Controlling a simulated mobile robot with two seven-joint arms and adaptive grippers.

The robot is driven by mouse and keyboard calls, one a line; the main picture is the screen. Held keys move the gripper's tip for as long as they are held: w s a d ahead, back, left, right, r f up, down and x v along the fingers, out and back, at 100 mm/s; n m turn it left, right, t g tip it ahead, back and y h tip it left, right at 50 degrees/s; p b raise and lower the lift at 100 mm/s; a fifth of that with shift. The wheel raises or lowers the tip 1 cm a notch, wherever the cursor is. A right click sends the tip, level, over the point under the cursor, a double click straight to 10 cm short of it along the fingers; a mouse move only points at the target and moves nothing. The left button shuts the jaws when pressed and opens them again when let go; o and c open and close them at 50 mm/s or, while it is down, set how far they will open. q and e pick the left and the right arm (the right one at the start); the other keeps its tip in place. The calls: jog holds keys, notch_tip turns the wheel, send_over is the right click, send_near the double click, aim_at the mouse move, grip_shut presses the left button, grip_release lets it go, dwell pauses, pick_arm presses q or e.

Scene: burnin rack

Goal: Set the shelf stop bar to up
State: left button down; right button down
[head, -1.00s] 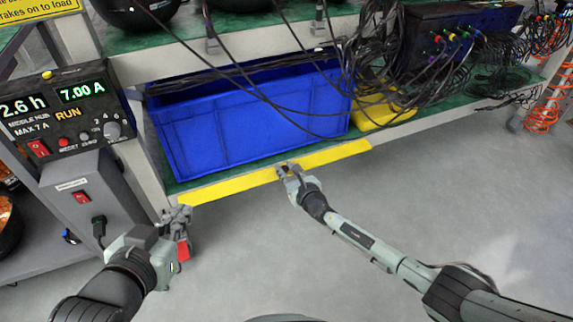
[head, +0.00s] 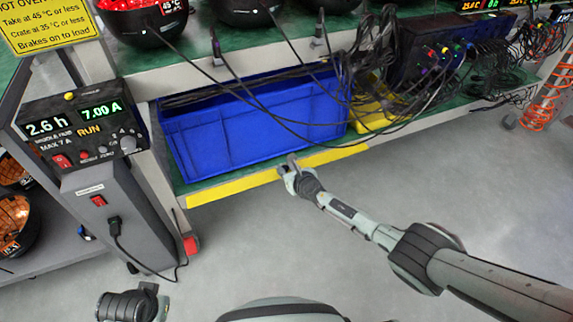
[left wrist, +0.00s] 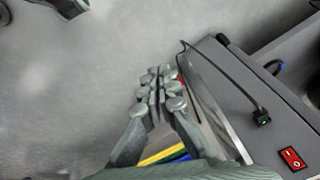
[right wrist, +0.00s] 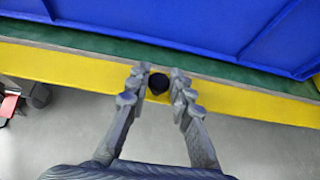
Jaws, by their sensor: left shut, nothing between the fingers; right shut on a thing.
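The shelf stop bar (head: 235,186) is a long yellow strip along the front edge of the lower shelf, in front of a blue crate (head: 255,130). It also crosses the right wrist view (right wrist: 235,100). I cannot tell for sure whether it stands up or down. My right gripper (head: 290,172) is at the bar's middle, shut on a black round knob (right wrist: 158,83) on the bar, seen between its fingers in the right wrist view. My left gripper (left wrist: 158,88) is shut and empty, away from the bar, low over the floor beside the grey power cabinet.
The cabinet (head: 115,215) with a lit display panel (head: 85,130) stands left of the shelf, with a black cable (head: 135,255) hanging from it. Loose cables (head: 375,75) droop over the crate and a yellow box (head: 368,118). The floor in front is clear.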

jog(key=shift+w+r+g+p, duration=0.25)
jog(key=shift+r+g+p, duration=0.15)
jog(key=shift+p, duration=0.4)
pick_arm(q)
jog(key=shift+s+f, duration=0.2)
jog(key=shift+f, duration=0.75)
jog(key=shift+s+f, duration=0.15)
jog(key=shift+f, duration=0.75)
jog(key=shift+s+f, duration=0.2)
jog(key=shift+f, duration=0.75)
pick_arm(e)
jog(key=shift+f, duration=0.1)
jog(key=c, duration=1.4)
grip_release()
jog(key=shift+s, duration=0.1)
jog(key=shift+o, duration=0.2)
